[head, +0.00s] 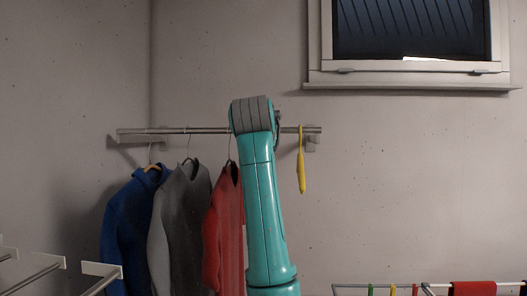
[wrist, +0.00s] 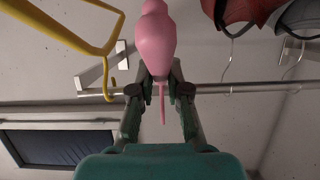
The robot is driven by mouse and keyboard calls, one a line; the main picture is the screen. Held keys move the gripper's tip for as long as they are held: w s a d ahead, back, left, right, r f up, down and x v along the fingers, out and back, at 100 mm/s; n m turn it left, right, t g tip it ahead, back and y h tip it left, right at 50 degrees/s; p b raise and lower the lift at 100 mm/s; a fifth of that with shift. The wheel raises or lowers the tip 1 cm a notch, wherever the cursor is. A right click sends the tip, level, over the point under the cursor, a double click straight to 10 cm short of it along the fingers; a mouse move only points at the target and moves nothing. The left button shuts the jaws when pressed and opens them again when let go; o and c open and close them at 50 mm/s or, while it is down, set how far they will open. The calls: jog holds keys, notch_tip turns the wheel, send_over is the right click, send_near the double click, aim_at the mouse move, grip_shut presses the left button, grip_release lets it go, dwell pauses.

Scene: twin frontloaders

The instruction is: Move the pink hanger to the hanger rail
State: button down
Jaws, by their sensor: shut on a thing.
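My gripper (wrist: 160,88) is shut on the pink hanger (wrist: 156,35), seen in the wrist view. The hanger's body is above the fingers in that picture, and its thin stem sticks out below them. The hanger rail (wrist: 238,88) crosses behind the fingers; I cannot tell whether the hook touches it. In the head view the rail (head: 210,130) is fixed to the wall, and my teal arm covers part of it. My gripper and the pink hanger are hidden behind the arm there.
A yellow hanger (head: 301,165) hangs near the rail's right end. Blue (head: 130,220), grey (head: 182,220) and red (head: 222,225) garments hang left of my arm. Rail space between the red garment and yellow hanger is partly hidden. A drying rack (head: 350,286) stands at lower right.

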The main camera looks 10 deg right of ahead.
jog(key=shift+w+d+f, duration=0.15)
jog(key=shift+w+f, duration=0.25)
jog(key=shift+f, duration=0.25)
jog(key=shift+w+d+f, duration=0.1)
jog(key=shift+w+f, duration=0.05)
jog(key=shift+f, duration=0.35)
jog(key=shift+w+f, duration=0.15)
jog(key=shift+f, duration=0.9)
jog(key=c, duration=1.1)
grip_release()
jog(key=shift+o, duration=0.2)
